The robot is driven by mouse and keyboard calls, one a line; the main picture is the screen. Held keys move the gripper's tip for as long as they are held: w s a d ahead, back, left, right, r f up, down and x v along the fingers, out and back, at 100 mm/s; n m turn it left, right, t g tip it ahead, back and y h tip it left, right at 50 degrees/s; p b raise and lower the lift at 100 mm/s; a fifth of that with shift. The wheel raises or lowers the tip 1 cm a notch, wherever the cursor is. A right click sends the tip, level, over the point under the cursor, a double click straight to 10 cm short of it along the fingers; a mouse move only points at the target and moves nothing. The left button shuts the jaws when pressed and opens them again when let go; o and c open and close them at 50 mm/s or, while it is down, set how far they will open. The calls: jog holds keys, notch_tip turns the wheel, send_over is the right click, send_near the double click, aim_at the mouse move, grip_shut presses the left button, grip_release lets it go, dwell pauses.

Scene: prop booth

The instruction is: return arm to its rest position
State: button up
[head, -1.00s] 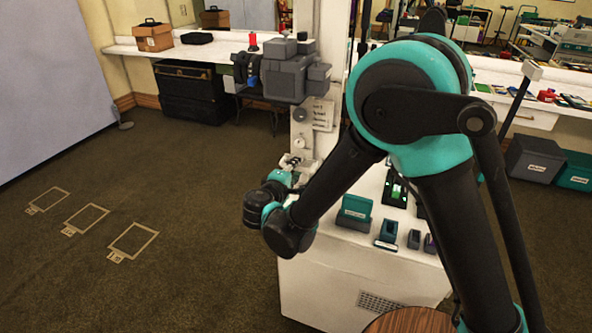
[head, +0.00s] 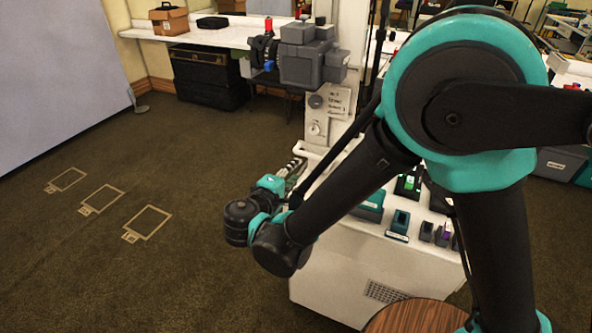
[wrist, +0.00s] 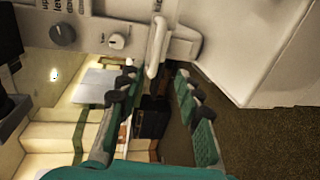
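My gripper (head: 292,168) is at the left edge of the white cart in the head view, small and partly hidden by my own arm. In the wrist view its two teal fingers with black pads (wrist: 157,88) stand apart with a gap between them. No object shows held between them. A white handle-like bar (wrist: 157,45) on the cart lies just beyond the fingertips; I cannot tell whether they touch it. My arm is bent, its elbow high at the right of the head view and its forearm sloping down to the left.
The white cart (head: 330,290) carries a grey camera-like device (head: 308,65), a panel with knobs (head: 328,108) and several small teal and dark holders (head: 398,223). A round wooden top (head: 415,318) is at the bottom. Open carpet with taped outlines (head: 148,222) lies to the left.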

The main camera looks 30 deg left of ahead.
dwell(0.4)
jog(key=w+d+f+m+g+h, duration=0.1)
jog(key=w+d+m+g+h, duration=0.2)
jog(key=w+d, duration=0.8)
jog(key=w+d+f+m+g+h, duration=0.1)
jog(key=w+d+f+m+g, duration=0.2)
jog(key=w+d, duration=0.85)
jog(key=s+d+r+m+g+y, duration=0.15)
jog(key=d+m, duration=0.55)
jog(key=d, duration=0.9)
jog(key=s+d+r+m+g+y, duration=0.1)
jog(key=s+d+m, duration=0.35)
jog(key=d, duration=1.15)
jog(key=s+f+m+g, duration=0.1)
jog(key=s+f+g, duration=0.2)
jog(key=s+f, duration=0.4)
jog(key=s, duration=0.3)
jog(key=shift+s+a+f+m, duration=0.3)
jog(key=shift+s+a+m, duration=0.05)
jog(key=shift+s+a, duration=0.05)
